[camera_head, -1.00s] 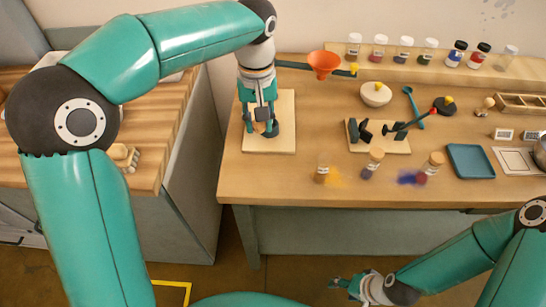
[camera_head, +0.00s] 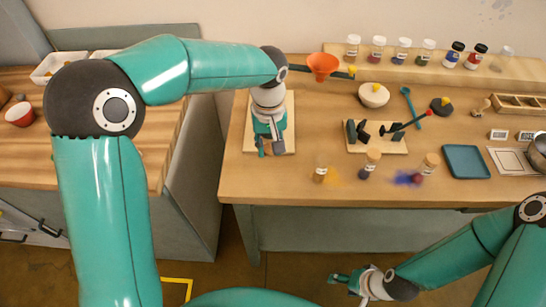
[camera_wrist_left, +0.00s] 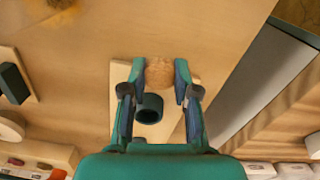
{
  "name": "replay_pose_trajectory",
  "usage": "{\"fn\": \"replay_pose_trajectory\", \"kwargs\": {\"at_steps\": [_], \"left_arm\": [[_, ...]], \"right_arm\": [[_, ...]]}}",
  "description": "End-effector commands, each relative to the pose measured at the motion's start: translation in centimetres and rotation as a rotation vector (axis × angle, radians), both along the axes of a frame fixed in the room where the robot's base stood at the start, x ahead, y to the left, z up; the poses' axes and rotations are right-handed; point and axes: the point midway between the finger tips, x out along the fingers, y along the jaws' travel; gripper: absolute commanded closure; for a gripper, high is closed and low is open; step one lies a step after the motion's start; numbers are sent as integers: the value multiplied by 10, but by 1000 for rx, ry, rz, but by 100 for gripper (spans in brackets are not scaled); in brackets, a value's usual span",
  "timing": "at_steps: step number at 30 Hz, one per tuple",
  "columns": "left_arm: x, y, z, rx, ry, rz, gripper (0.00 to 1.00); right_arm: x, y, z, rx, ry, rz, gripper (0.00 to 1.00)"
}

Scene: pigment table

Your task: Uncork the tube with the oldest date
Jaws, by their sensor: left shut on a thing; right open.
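My left gripper (camera_head: 270,150) is over the front of the pale board on the left of the bench. In the left wrist view its fingers (camera_wrist_left: 160,82) are shut on a round brown cork (camera_wrist_left: 159,72). Whether a tube hangs below this cork is hidden. A dark green ring-shaped holder (camera_wrist_left: 150,108) shows behind the cork, its opening dark. Three corked tubes stand along the front: one by yellow powder (camera_head: 321,168), one in the middle (camera_head: 371,164), one by blue powder (camera_head: 430,166). Their dates are too small to read. My right gripper (camera_head: 340,280) is open and empty, below the bench front.
The pale board (camera_head: 288,105) lies under my left gripper. An orange funnel (camera_head: 322,66) stands behind it to the right. Another board with dark blocks (camera_head: 377,147), a blue tray (camera_head: 466,161) and a bowl (camera_head: 374,96) occupy the bench. Several jars (camera_head: 403,50) line the back shelf.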

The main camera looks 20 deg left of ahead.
Motion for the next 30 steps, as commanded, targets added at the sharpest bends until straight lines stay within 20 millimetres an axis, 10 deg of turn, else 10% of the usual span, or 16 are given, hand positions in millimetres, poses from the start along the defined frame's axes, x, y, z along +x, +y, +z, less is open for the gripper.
{"fn": "replay_pose_trajectory", "kwargs": {"at_steps": [24,25,30], "left_arm": [[0,-1,-52,0,1,-2,100],[0,-1,-51,0,0,-2,69],[0,-1,-50,0,0,-2,45]], "right_arm": [[0,0,-1,0,0,0,39],[0,0,-1,0,0,0,39],[0,0,1,0,0,0,39]]}}
